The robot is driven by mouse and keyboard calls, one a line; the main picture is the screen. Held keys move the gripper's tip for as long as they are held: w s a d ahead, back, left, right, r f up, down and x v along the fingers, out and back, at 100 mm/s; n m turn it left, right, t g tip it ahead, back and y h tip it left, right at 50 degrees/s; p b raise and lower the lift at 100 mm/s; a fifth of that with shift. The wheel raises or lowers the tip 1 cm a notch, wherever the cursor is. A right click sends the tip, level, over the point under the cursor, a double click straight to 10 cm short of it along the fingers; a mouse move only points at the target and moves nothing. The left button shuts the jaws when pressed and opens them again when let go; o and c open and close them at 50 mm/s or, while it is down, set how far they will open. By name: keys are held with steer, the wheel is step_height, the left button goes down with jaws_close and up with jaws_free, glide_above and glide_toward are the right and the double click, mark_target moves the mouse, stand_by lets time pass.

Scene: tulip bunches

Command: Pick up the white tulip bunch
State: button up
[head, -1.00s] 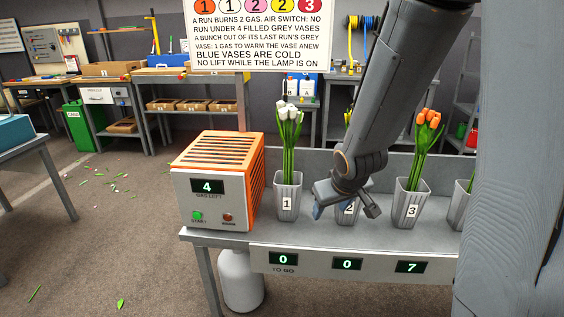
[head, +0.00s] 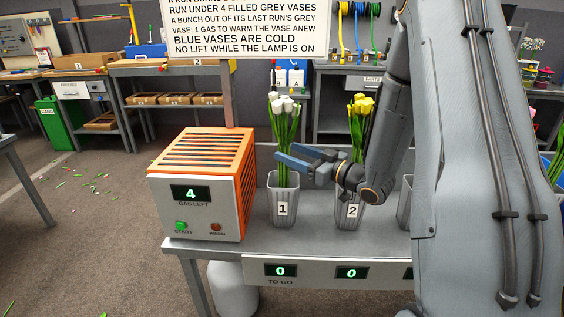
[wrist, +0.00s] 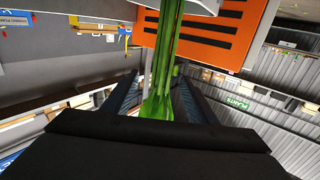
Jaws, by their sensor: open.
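The white tulip bunch (head: 284,122) stands upright in grey vase 1 (head: 283,209) on the bench, its green stems rising above the rim. My gripper (head: 282,159) is level with the stems just above the vase rim, reaching in from the right. Its fingers are open. In the wrist view the green stems (wrist: 166,75) run between the two spread fingers of my gripper (wrist: 160,88). I see a gap beside the stems, and the flower heads are out of that view.
The orange heater (head: 204,180) stands left of vase 1 and shows 4 gas left; its lamp (head: 216,227) looks dull. Vase 2 (head: 351,212) with yellow tulips (head: 361,105) stands close on the right. The displays under vases 1 and 2 read 0. My arm hides part of the bench.

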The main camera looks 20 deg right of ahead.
steer(key=p+x, duration=0.1)
steer(key=x, duration=0.6)
steer(key=shift+f, duration=0.15)
steer(key=shift+s+a, duration=0.1)
steer(key=shift+s, duration=0.05)
jaws_close()
step_height(320, 180, up, 10)
steer(key=shift+r, duration=0.1)
stand_by(0.5)
